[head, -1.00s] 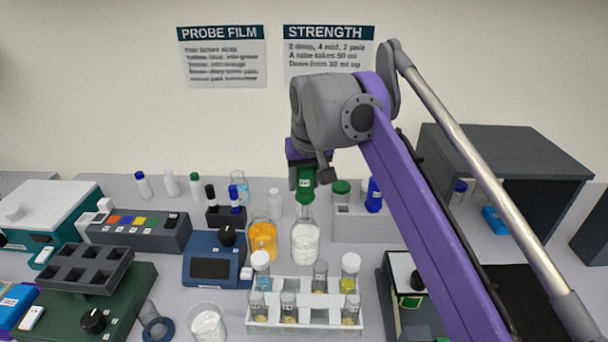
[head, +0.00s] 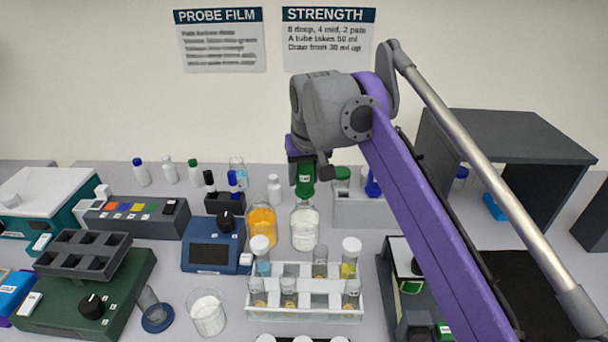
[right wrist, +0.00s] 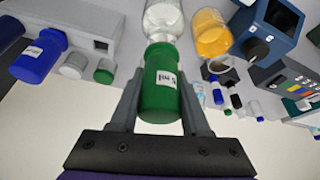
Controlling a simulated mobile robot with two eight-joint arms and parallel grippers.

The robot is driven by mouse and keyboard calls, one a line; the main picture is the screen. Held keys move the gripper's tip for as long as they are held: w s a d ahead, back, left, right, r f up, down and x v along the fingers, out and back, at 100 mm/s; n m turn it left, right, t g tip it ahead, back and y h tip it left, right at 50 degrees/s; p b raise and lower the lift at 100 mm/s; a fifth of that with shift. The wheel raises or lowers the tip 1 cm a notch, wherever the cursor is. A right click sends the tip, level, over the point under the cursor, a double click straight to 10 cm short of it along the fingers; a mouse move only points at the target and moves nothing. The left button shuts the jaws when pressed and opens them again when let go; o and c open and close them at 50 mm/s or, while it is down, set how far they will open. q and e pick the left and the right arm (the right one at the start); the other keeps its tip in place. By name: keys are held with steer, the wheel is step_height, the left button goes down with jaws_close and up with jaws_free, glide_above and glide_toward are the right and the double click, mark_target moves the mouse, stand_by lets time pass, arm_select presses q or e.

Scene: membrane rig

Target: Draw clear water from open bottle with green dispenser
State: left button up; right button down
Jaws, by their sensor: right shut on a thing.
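The green dispenser (head: 305,181), with a white label, is between the fingers of my right gripper (right wrist: 161,95), which is shut on it. It also shows in the right wrist view (right wrist: 160,78). The open bottle (head: 305,229) of clear liquid stands on the bench directly below the dispenser. In the right wrist view the bottle (right wrist: 163,20) lies just beyond the dispenser's far end. I cannot tell whether the dispenser's tip is inside the neck or just above it. My left gripper is out of view.
A bottle of orange liquid (head: 262,226) stands close left of the clear one. A white tube rack (head: 305,314) is in front. A grey holder (head: 352,210) with a blue dispenser (head: 373,186) is at right. A blue device (head: 211,254) is at left.

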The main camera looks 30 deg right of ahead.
mark_target(304, 187)
steer(key=shift+f, duration=0.35)
steer(key=shift+f+b, duration=0.7)
steer(key=shift+f, duration=0.55)
steer(key=shift+r+p, duration=0.3)
steer(key=shift+r+p, duration=0.3)
steer(key=shift+r, duration=0.05)
steer(key=shift+r+p, duration=0.6)
steer(key=shift+c, duration=1.5)
jaws_free()
